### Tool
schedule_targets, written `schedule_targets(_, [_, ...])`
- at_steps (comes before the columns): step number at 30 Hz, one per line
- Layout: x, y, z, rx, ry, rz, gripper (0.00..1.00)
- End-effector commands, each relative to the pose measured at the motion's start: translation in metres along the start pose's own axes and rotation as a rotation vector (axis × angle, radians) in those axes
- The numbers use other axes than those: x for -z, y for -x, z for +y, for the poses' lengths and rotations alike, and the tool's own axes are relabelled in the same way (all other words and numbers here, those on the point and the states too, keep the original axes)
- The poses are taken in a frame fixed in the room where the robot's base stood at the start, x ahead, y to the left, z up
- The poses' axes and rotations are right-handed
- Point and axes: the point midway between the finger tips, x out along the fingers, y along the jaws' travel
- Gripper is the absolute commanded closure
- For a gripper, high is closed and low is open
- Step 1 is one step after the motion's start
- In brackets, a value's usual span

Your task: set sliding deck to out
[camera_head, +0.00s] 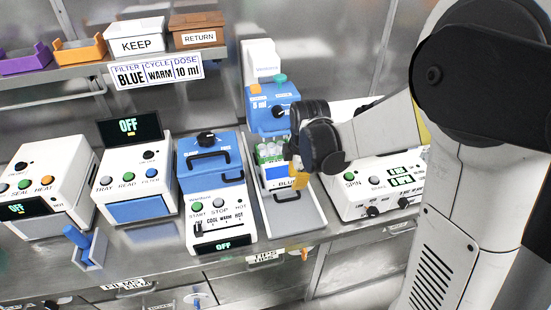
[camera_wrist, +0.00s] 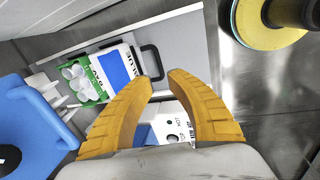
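The sliding deck is a long grey plate (camera_head: 296,218) between the blue-lidded machine and the white SPIN machine. On it sit a green rack (camera_head: 268,153) of white tubes and a white block with a blue label (camera_head: 276,172). In the wrist view the deck's grey surface (camera_wrist: 184,45), the rack (camera_wrist: 82,78) and the labelled block (camera_wrist: 112,68) show again. A black handle (camera_wrist: 155,60) stands beside the block. My gripper (camera_head: 294,188) has orange fingers over the deck. In the wrist view (camera_wrist: 160,82) they are apart near the handle; contact cannot be told.
A blue-lidded machine (camera_head: 210,165) stands left of the deck and the SPIN machine (camera_head: 378,190) right, partly behind my arm. A blue dosing unit (camera_head: 270,105) stands behind. A shelf with bins and a FILTER sign (camera_head: 159,72) hangs at the back left.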

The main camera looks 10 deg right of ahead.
Motion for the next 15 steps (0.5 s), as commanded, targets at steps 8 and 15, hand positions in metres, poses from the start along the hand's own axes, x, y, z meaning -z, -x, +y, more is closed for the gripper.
schedule_targets(8, [-0.001, -0.028, 0.004, 0.028, 0.104, 0.0, 0.8])
schedule_targets(15, [-0.001, -0.075, 0.003, 0.027, 0.103, 0.0, 0.8])
